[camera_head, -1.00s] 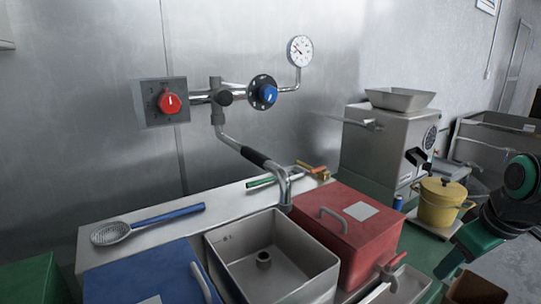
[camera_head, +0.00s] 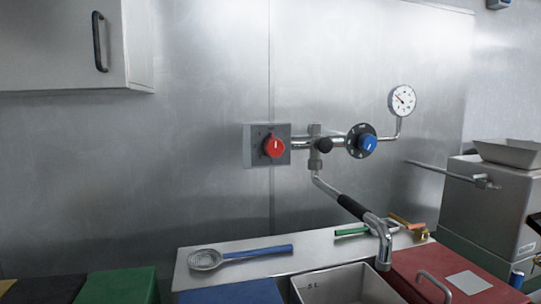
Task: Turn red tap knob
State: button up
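The red tap knob (camera_head: 274,147) sits on a square grey plate (camera_head: 254,158) on the metal wall, near the middle of the view. A white mark on it stands roughly upright. A spout with a black sleeve (camera_head: 352,206) reaches down over the sink. My gripper is not in view. A dark piece at the right edge is too cut off to identify.
A pressure gauge (camera_head: 402,100) stands above the blue knob. A cabinet (camera_head: 50,45) hangs at upper left. A blue-handled strainer (camera_head: 207,259) lies on the ledge above the sink (camera_head: 335,284) and red lid (camera_head: 440,268). A grey machine (camera_head: 490,208) stands right. The wall around the red knob is clear.

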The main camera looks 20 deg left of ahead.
aim_at(273, 147)
jog(key=u, duration=1.35)
jog(key=k, duration=0.7)
jog(key=z, duration=0.3)
